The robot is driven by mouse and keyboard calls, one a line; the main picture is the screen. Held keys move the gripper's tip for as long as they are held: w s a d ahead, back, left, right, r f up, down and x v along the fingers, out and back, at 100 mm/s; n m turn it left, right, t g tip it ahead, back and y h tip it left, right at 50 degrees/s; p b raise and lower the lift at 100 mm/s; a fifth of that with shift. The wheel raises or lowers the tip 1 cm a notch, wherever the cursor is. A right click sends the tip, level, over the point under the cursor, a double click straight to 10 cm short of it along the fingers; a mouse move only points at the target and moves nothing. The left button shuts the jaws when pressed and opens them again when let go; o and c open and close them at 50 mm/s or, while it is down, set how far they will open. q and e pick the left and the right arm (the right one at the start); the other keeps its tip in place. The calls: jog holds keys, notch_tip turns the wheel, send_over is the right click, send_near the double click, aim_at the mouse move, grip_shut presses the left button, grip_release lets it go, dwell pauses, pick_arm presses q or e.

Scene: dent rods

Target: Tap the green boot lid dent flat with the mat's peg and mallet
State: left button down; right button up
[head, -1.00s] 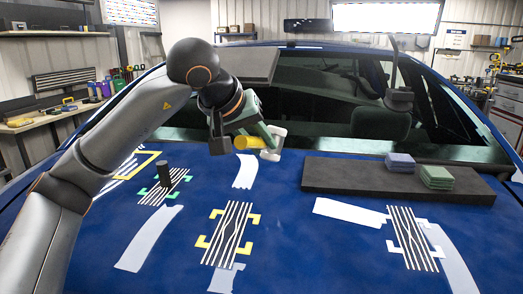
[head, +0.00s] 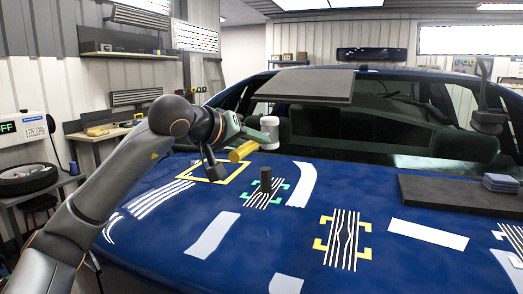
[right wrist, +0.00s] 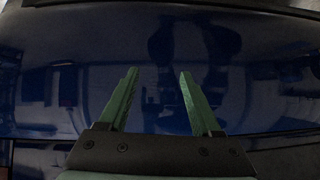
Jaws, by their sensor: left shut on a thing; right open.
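The mallet has a white head (head: 270,128) and a yellow handle (head: 242,152). My left gripper (head: 246,137) is shut on it and holds it above the blue boot lid. The dark peg (head: 266,182) stands upright on the striped patch with green corner marks (head: 276,196), the green dent. The mallet head is above and behind the peg in the head view, apart from it. The stripes under the peg are partly hidden. My right gripper (right wrist: 159,76) is open and empty above dark blue bodywork in the right wrist view; the head view does not show it.
A striped patch with yellow corners (head: 343,240) lies right of the peg. A yellow frame (head: 240,168) lies left, behind it. The dark mat (head: 435,194) at right bears blue pads (head: 500,183). The rear window rises behind the lid.

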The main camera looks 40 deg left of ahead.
pick_arm(q)
jog(key=f+b, duration=0.2)
jog(key=a+f+b, duration=0.1)
jog(key=f+b, duration=0.2)
jog(key=shift+s, duration=0.15)
pick_arm(e)
jog(key=f, duration=0.3)
jog(key=shift+a+f, duration=0.2)
jog(key=shift+f, duration=0.15)
pick_arm(q)
jog(key=shift+r, duration=0.1)
pick_arm(e)
jog(key=shift+r, duration=0.4)
jog(key=shift+f, duration=0.1)
dwell(0.7)
pick_arm(q)
jog(key=shift+f+b, duration=0.4)
jog(key=shift+f, duration=0.6)
pick_arm(e)
jog(key=shift+f, duration=0.4)
